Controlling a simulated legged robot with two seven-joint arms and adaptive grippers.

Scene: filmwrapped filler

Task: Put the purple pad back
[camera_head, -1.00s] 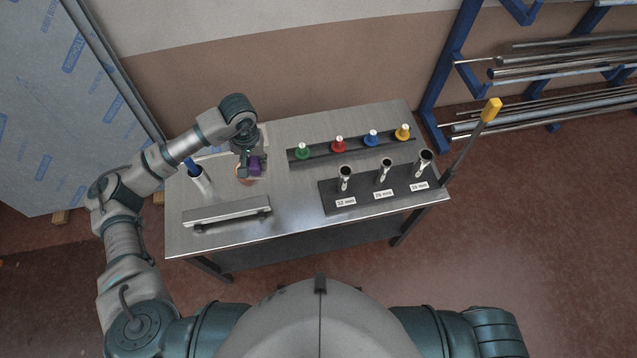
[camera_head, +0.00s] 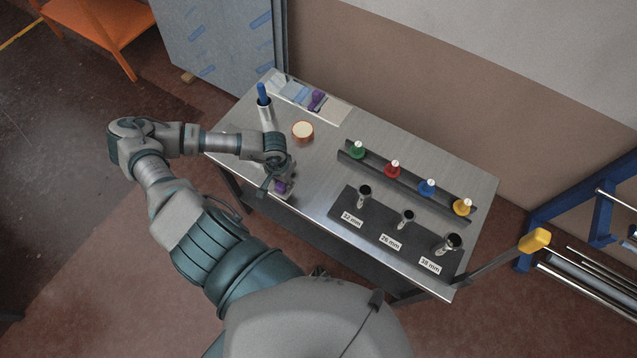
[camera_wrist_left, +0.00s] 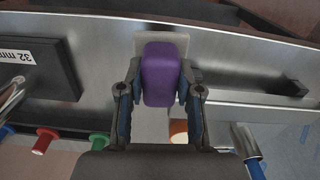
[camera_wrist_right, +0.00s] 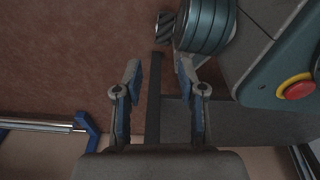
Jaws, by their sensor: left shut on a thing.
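The purple pad (camera_wrist_left: 161,76) sits between the fingers of my left gripper (camera_wrist_left: 160,92) in the left wrist view. A pale grey plate shows behind it. In the head view my left gripper (camera_head: 277,172) is low at the table's front left edge, with the purple pad (camera_head: 282,187) just below it. Whether the pad touches the surface beneath is unclear. A second purple piece (camera_head: 316,100) lies on a pale board (camera_head: 338,112) at the back left. My right gripper (camera_wrist_right: 158,75) shows open and empty in the right wrist view.
Green (camera_head: 358,150), red, blue and yellow knobs stand in a dark rail. A labelled dark block (camera_head: 385,235) holds tubes. The table middle is clear.

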